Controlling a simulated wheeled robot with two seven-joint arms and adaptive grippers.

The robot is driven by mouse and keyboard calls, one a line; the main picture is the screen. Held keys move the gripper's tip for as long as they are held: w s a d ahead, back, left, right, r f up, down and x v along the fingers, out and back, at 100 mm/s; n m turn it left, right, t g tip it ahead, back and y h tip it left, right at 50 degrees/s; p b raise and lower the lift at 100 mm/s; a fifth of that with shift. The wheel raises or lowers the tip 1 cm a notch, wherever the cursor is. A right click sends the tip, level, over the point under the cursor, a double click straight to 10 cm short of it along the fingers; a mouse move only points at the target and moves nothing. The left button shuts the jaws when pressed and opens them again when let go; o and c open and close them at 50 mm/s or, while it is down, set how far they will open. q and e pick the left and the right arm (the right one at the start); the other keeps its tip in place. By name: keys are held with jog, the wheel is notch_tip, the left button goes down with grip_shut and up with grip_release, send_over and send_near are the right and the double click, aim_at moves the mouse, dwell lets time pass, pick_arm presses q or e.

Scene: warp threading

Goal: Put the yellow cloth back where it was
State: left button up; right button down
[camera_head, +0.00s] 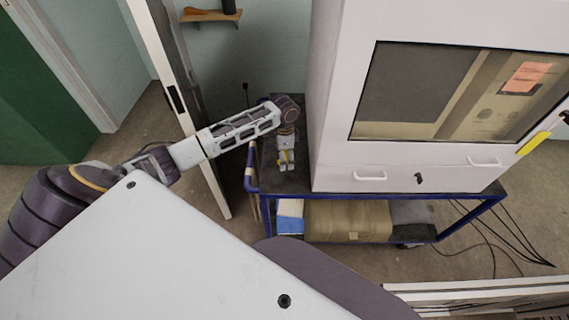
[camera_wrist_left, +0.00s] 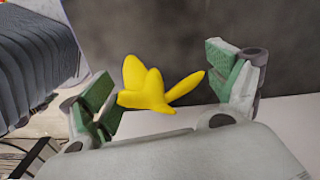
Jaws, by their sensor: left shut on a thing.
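The yellow cloth (camera_wrist_left: 148,88) is a small crumpled shape between the green-padded fingers of my left gripper (camera_wrist_left: 167,92) in the left wrist view. In the head view my left gripper (camera_head: 286,160) points down over the dark cart top (camera_head: 269,180), just left of the white cabinet (camera_head: 335,150). Only specks of yellow show there between the fingers. Whether the cloth touches the cart top I cannot tell. My right gripper is not in view.
The blue-framed cart (camera_head: 400,200) carries the cabinet, with a tan case (camera_head: 345,220) on its lower shelf. An open door (camera_head: 165,75) stands left of the cart. A wall shelf (camera_head: 208,16) is behind. Black cables (camera_head: 505,235) lie on the floor at right.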

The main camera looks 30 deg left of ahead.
pick_arm(q)
jog(key=shift+f, duration=1.45)
jog(key=shift+f+p, duration=0.55)
jog(key=shift+f, duration=0.3)
jog(key=o, duration=0.7)
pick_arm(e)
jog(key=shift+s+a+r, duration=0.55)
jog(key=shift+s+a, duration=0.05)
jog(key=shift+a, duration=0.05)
pick_arm(q)
jog(key=shift+f, duration=0.1)
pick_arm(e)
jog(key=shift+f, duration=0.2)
